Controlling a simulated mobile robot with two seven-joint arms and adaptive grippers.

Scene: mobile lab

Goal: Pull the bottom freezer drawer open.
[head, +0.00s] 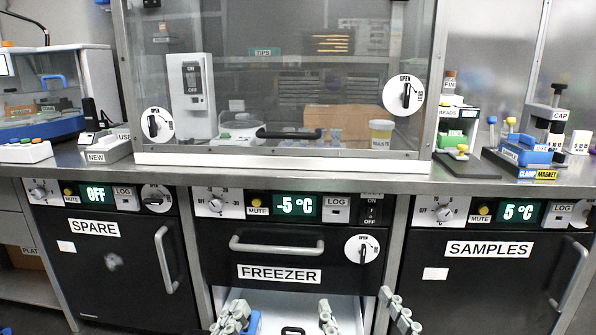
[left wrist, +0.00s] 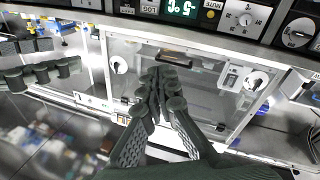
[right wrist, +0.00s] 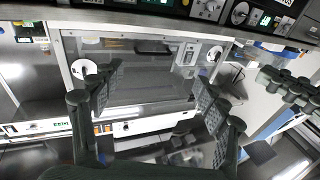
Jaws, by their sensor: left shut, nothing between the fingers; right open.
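The freezer's black front (head: 345,276) stands in the centre of the head view, with a grey bar handle (head: 277,244) and a FREEZER label. Below it is a pale white area (head: 282,308) with a small dark handle-like part (head: 293,330), cut by the frame's lower edge. I cannot tell how far any bottom drawer is out. My left gripper (head: 232,316) is shut and empty, in front of the freezer's lower left; its fingertips meet in the left wrist view (left wrist: 160,80). My right gripper (head: 362,310) is open and empty at the lower right, fingers wide apart (right wrist: 155,95).
A black SPARE unit (head: 95,265) stands left and a black SAMPLES unit (head: 470,270) right, each with a handle. A steel counter (head: 400,182) runs above, carrying a glass-fronted hood (head: 285,85). A small blue thing (head: 254,322) shows beside my left gripper.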

